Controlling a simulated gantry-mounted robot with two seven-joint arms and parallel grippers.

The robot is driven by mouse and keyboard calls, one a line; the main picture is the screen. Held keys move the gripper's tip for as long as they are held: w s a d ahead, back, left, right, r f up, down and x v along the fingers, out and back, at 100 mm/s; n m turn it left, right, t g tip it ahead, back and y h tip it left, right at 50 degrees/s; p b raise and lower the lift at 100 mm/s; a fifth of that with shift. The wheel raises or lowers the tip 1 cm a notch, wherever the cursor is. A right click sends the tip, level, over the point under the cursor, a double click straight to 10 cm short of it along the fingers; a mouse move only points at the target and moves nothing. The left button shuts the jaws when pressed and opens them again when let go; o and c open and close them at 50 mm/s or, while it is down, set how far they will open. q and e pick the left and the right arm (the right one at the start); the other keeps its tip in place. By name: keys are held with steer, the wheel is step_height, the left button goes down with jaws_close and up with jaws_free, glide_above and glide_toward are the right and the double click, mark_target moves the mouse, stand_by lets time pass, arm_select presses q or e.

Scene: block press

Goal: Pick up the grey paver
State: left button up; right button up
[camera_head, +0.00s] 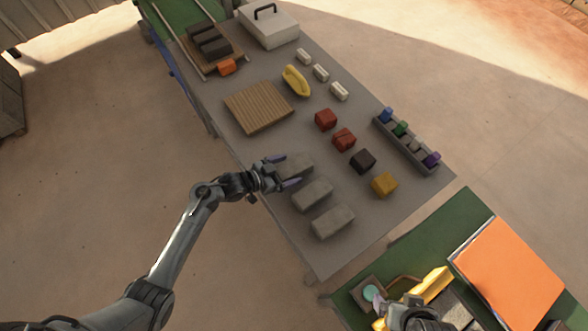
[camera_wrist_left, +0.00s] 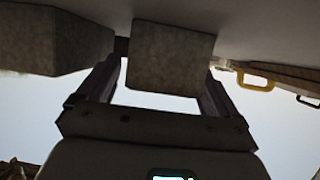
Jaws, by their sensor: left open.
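Three grey pavers lie in a row on the grey table: a far one (camera_head: 298,165), a middle one (camera_head: 313,194) and a near one (camera_head: 333,222). My left gripper (camera_head: 283,171) is open at the left end of the far paver, one finger on each side. In the left wrist view a grey paver (camera_wrist_left: 170,58) shows between the spread fingers (camera_wrist_left: 162,80), and another paver (camera_wrist_left: 55,40) lies to the left. Contact cannot be told. My right gripper (camera_head: 378,303) is partly in view at the bottom, its jaws unclear.
A slatted wooden board (camera_head: 258,107), red blocks (camera_head: 325,119), a dark block (camera_head: 363,161) and a yellow block (camera_head: 385,184) share the table (camera_head: 235,75). A grey rack (camera_head: 420,158) with coloured pieces stands at the right edge. An orange panel (camera_head: 510,270) is at lower right.

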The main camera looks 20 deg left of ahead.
arm_select(q)
steer(key=shift+x, duration=0.75)
steer(key=shift+a, duration=0.1)
steer(key=c, duration=1.7)
steer(key=shift+r, duration=0.15)
jaws_close()
steer(key=shift+r, duration=0.15)
